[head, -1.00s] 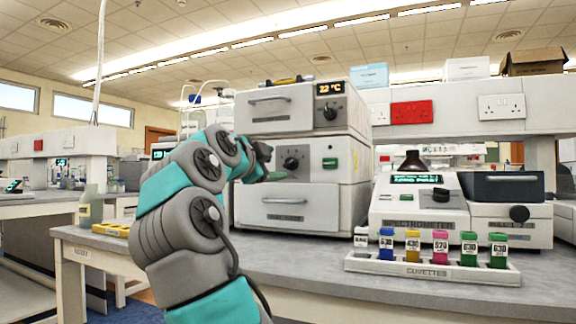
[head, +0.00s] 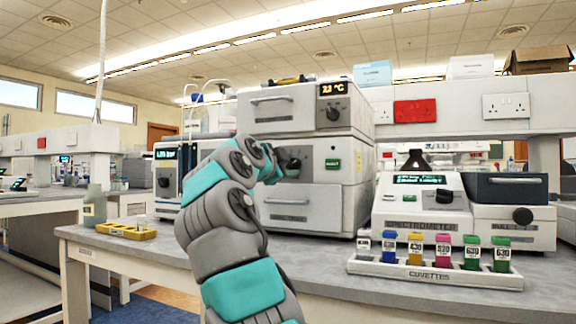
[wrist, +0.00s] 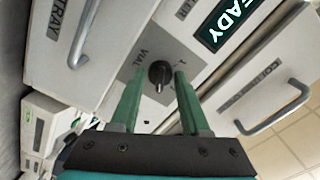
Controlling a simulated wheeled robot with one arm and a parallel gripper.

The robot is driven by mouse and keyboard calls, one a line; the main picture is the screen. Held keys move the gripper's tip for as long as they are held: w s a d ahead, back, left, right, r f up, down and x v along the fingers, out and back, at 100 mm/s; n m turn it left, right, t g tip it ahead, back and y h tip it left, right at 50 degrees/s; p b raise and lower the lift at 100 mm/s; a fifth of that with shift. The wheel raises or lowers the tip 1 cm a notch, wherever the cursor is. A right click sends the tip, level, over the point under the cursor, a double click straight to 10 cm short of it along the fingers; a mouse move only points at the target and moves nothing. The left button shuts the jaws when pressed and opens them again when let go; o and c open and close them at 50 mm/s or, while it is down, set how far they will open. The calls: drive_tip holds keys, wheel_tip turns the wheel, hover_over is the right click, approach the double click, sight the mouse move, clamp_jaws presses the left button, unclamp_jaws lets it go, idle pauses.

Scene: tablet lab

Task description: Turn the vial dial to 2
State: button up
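The vial dial (wrist: 160,73) is a dark round knob on a grey plate lettered VIAL, on the middle unit of a white stacked instrument. It also shows in the head view (head: 293,161), partly covered by my gripper. Small marks lie around the knob, but I cannot tell which number it points to. My gripper (wrist: 157,82) is open, its two green fingers one on each side of the knob in the wrist view. I see a gap on both sides; how deep the tips reach is unclear. In the head view my gripper (head: 272,170) is close against the dial's left.
A green READY display (head: 333,163) sits right of the dial. Drawer handles project above (head: 271,99) and below (head: 290,201) it. A rack of cuvettes (head: 435,271) and a spectrometer (head: 420,205) stand to the right. A yellow tray (head: 126,231) lies at the left bench end.

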clamp_jaws()
idle(0.4)
drive_tip(key=n, duration=0.4)
drive_tip(key=shift+d+n+p, duration=0.1)
drive_tip(key=shift+n+p, duration=0.2)
drive_tip(key=shift+n, duration=0.1)
drive_tip(key=n, duration=0.3)
drive_tip(key=shift+n, duration=0.3)
drive_tip(key=n+p, duration=0.2)
drive_tip(key=n, duration=0.1)
drive_tip(key=shift+d+n, duration=0.1)
drive_tip(key=shift+n, duration=0.2)
drive_tip(key=shift+n+p, duration=0.9)
drive_tip(key=shift+n, duration=1)
